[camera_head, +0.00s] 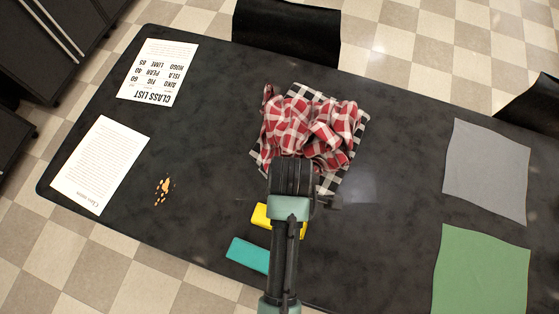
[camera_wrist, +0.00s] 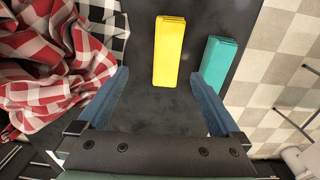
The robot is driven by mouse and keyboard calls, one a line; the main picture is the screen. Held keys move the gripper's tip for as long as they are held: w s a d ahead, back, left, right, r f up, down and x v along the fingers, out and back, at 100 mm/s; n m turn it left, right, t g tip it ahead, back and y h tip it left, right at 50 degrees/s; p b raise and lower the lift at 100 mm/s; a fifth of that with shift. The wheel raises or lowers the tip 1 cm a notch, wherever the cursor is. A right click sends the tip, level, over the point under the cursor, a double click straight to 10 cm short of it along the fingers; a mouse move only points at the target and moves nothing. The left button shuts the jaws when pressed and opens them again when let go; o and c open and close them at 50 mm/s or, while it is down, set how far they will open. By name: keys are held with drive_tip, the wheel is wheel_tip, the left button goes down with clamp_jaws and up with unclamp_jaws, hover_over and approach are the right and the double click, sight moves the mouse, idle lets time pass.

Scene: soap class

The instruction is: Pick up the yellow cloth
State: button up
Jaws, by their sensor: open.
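The yellow cloth (camera_wrist: 169,52) is a folded narrow strip lying flat on the dark table. In the wrist view it lies upper middle, ahead of and between my open fingers. In the head view the yellow cloth (camera_head: 261,216) is partly hidden beneath my arm, with yellow showing on both sides of it. My gripper (camera_wrist: 165,88) is open and empty, with its blue fingers spread apart. In the head view my gripper's fingertips are mostly hidden by my own arm, and it points down near the crumpled checked cloth.
A teal folded cloth (camera_head: 247,255) lies close beside the yellow one. A crumpled red-and-white checked cloth (camera_head: 300,125) sits on a black-and-white checked cloth (camera_head: 330,182). Grey (camera_head: 486,170) and green (camera_head: 480,272) cloths lie right. Papers (camera_head: 157,72) and crumbs (camera_head: 164,190) lie left.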

drive_tip(key=f, duration=0.4)
drive_tip(key=s+f, duration=0.1)
drive_tip(key=f, duration=0.2)
drive_tip(key=shift+a, duration=0.1)
drive_tip(key=shift+s+a+f, duration=0.1)
drive_tip(key=shift+f, duration=1.4)
drive_tip(key=shift+s+a+f, duration=0.1)
drive_tip(key=shift+f, duration=1.4)
drive_tip(key=c, duration=1.3)
drive_tip(key=shift+r, duration=0.1)
wheel_tip(320, 180, up, 10)
drive_tip(key=shift+f, duration=0.1)
